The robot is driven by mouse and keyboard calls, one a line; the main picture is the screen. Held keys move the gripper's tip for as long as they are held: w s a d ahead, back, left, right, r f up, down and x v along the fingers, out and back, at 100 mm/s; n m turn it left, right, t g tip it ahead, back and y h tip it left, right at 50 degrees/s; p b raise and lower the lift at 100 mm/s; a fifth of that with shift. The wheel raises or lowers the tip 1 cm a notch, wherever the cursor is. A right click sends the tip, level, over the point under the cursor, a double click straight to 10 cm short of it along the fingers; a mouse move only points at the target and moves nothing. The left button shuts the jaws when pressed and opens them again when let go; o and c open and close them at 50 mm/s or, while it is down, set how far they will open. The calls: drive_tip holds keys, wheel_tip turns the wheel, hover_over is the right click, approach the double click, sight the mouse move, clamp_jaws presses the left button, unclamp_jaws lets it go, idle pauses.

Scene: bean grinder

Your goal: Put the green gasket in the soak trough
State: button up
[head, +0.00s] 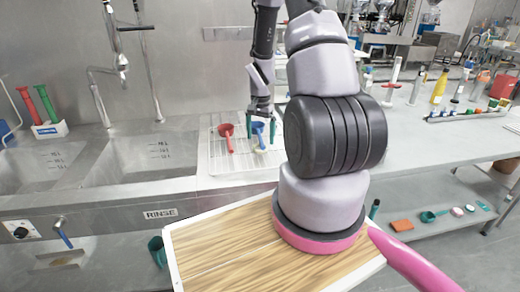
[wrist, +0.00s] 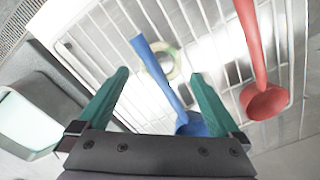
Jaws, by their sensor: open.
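A pale yellow-green ring, which looks like the gasket (wrist: 160,62), lies on the wire rack beside the blue scoop's handle. In the head view only a small pale bit of it (head: 261,151) shows by the blue scoop. My gripper (wrist: 160,76) is open, its two teal fingers apart above the rack. The blue scoop (wrist: 168,82) shows between the fingers, and the ring shows just beyond their tips. In the head view my gripper (head: 261,124) is over the rack. I cannot tell which basin is the soak trough.
A red scoop (wrist: 264,98) lies on the wire rack (head: 215,160) beside the blue one. Sink basins (head: 150,155), one marked RINSE, stand left of the rack in the head view. A grey basin-like box (wrist: 38,105) is at the wrist view's left. A wooden-topped board (head: 225,250) is in front.

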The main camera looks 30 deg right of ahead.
sight(260, 139)
wheel_tip(260, 139, down, 4)
drive_tip(key=shift+r, duration=0.25)
drive_tip(key=shift+c, duration=0.3)
drive_tip(key=c, duration=1.3)
drive_tip(key=shift+r, duration=0.15)
